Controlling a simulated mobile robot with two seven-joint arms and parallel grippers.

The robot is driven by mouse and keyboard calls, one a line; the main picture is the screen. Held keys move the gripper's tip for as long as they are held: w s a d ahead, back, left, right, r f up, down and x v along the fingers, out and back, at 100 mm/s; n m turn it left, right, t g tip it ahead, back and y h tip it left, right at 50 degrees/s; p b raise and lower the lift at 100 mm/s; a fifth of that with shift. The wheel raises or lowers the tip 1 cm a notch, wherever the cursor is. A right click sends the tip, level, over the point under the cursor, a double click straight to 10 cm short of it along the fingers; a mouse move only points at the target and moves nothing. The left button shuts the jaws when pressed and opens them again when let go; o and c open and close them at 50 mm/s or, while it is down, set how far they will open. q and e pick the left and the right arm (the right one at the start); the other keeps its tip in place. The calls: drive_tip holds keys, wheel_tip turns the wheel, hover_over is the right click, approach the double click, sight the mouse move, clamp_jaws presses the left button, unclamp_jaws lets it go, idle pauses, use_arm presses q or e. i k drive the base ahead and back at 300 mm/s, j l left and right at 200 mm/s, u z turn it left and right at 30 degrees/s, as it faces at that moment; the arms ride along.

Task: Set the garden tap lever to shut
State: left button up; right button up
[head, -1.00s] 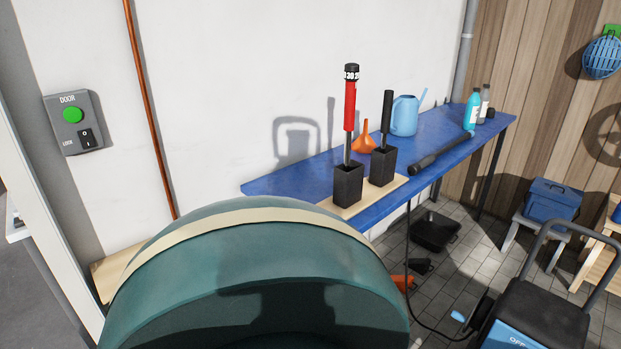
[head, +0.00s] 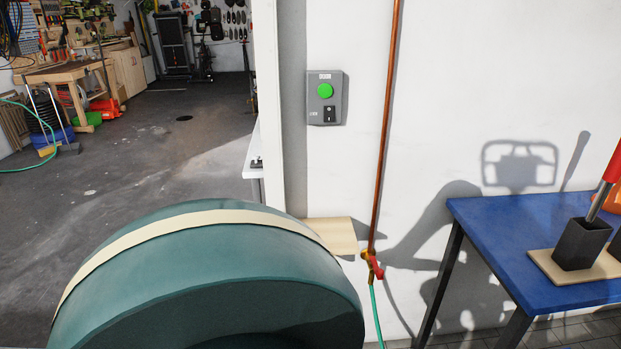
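The garden tap (head: 367,258) is a small brass fitting at the bottom of the copper pipe, low on the white wall, right of centre in the head view. Its red lever (head: 376,268) slants down to the right; it is too small to tell for certain whether it is open or shut. A green hose (head: 376,315) hangs from the tap. Neither of my grippers is in view, and nothing touches the lever.
A blue table (head: 505,255) with a black holder (head: 581,245) stands right of the tap. A wooden board (head: 332,235) is just left of it. A grey door switch box (head: 325,97) is on the wall above. An open doorway and grey floor (head: 170,140) lie left.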

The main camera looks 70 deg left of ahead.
sight(379, 273)
drive_tip(key=u, duration=1.75)
